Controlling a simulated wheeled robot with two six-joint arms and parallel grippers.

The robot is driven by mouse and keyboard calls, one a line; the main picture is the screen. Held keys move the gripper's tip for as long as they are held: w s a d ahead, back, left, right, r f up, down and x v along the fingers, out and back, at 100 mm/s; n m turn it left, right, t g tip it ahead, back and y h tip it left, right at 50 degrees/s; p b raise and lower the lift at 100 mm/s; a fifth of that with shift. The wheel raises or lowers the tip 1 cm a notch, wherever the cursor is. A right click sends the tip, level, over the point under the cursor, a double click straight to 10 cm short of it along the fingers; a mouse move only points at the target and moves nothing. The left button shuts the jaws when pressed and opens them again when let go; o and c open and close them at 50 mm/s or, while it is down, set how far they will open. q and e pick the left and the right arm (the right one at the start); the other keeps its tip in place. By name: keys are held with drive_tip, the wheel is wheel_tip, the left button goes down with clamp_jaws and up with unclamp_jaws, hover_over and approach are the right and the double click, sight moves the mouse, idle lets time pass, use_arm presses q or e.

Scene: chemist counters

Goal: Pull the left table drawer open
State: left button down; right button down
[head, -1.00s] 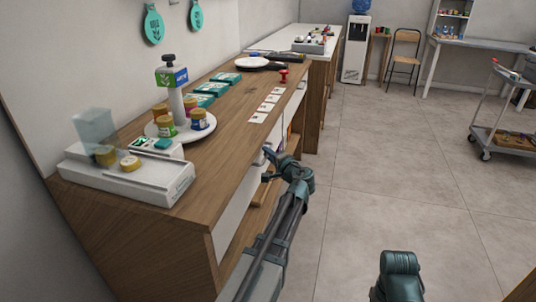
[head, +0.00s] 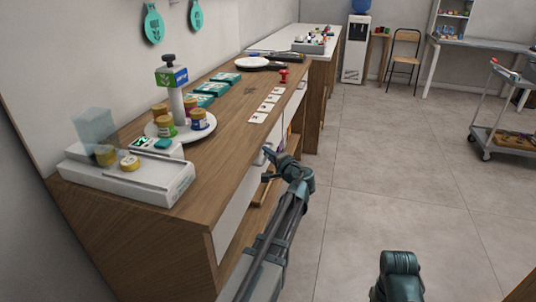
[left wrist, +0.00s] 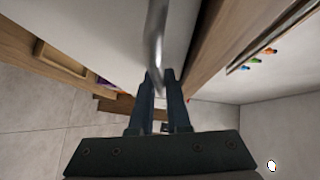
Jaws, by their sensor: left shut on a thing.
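The wooden table (head: 222,140) runs along the wall on the left, with a white drawer front (head: 238,215) on its side facing me. In the left wrist view, a silver bar handle (left wrist: 157,35) runs between the two fingers of my left gripper (left wrist: 160,80), beside a white front (left wrist: 110,35). The left gripper is shut on this handle. In the head view the left gripper (head: 268,163) is at the table's side, below the top's edge; the handle is mostly hidden there. I cannot tell how far the drawer is out.
On the tabletop stand a white scale-like device (head: 130,178), a round white stand with jars (head: 180,132), teal boxes (head: 212,88) and white cards (head: 265,107). Open shelves with wooden edges show below the top. The tiled floor (head: 370,160) to the right is clear up to a grey cart (head: 500,138).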

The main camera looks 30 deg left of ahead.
use_arm(q)
drive_tip(key=shift+d, duration=0.15)
drive_tip(key=w+d, duration=0.3)
drive_tip(key=d, duration=1.1)
drive_tip(key=w+d, duration=0.4)
drive_tip(key=d, duration=1.1)
use_arm(e)
drive_tip(key=shift+w+d, duration=0.25)
drive_tip(key=shift+d, duration=0.8)
use_arm(q)
drive_tip(key=shift+d, duration=0.1)
drive_tip(key=c, duration=0.9)
unclamp_jaws()
